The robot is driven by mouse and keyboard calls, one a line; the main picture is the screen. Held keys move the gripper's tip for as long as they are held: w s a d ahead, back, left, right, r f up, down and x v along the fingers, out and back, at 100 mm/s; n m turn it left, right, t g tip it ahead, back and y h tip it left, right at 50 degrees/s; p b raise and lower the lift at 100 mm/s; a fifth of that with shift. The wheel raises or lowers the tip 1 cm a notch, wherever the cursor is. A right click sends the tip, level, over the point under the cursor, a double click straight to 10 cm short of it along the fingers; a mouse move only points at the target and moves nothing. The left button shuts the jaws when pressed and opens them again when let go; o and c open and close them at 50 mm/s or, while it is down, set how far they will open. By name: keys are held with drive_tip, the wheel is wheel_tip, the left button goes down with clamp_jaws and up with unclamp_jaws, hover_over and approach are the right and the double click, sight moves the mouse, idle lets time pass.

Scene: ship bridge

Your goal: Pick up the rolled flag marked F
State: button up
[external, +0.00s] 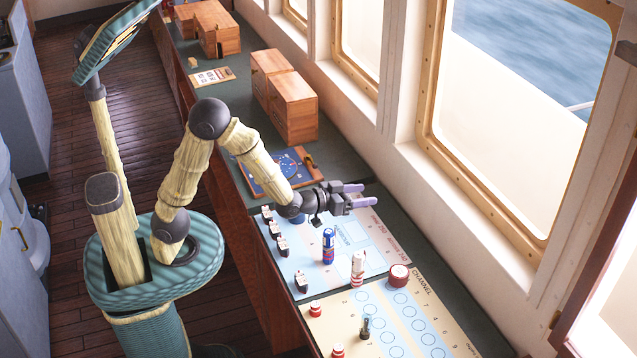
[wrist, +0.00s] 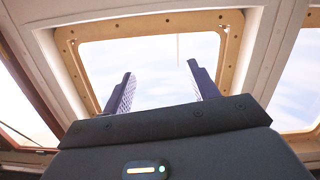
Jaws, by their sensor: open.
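Two upright rolls stand on the chart boards below my gripper in the external view. One is a blue roll (external: 328,246) with a little red and white. The other is a white roll (external: 358,268) with red on it, to the right of and nearer than the blue one. I cannot read a letter on either roll. My gripper (external: 366,194) is open and empty, held out above the light blue chart, beyond both rolls, pointing toward the windows. In the wrist view its fingers (wrist: 161,75) stand apart with only the window between them; no roll shows there.
Several small ship models (external: 281,246) line the light blue chart's left edge. A red round tin (external: 399,275) stands close right of the white roll. Red-and-white pieces (external: 315,310) and a small dark figure (external: 365,328) stand on the cream chart. Wooden boxes (external: 292,106) stand farther back.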

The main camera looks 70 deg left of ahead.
drive_tip(key=s+d+r+m+t+h, duration=0.1)
drive_tip(key=s+d+r+m+h, duration=0.3)
drive_tip(key=d, duration=0.3)
hover_over(354, 255)
drive_tip(key=shift+y, duration=0.4)
wheel_tip(354, 255, down, 12)
drive_tip(key=shift+r, duration=0.1)
drive_tip(key=shift+s+f, duration=0.1)
drive_tip(key=shift+f, duration=0.15)
drive_tip(key=shift+f, duration=0.1)
drive_tip(key=shift+f, duration=1.1)
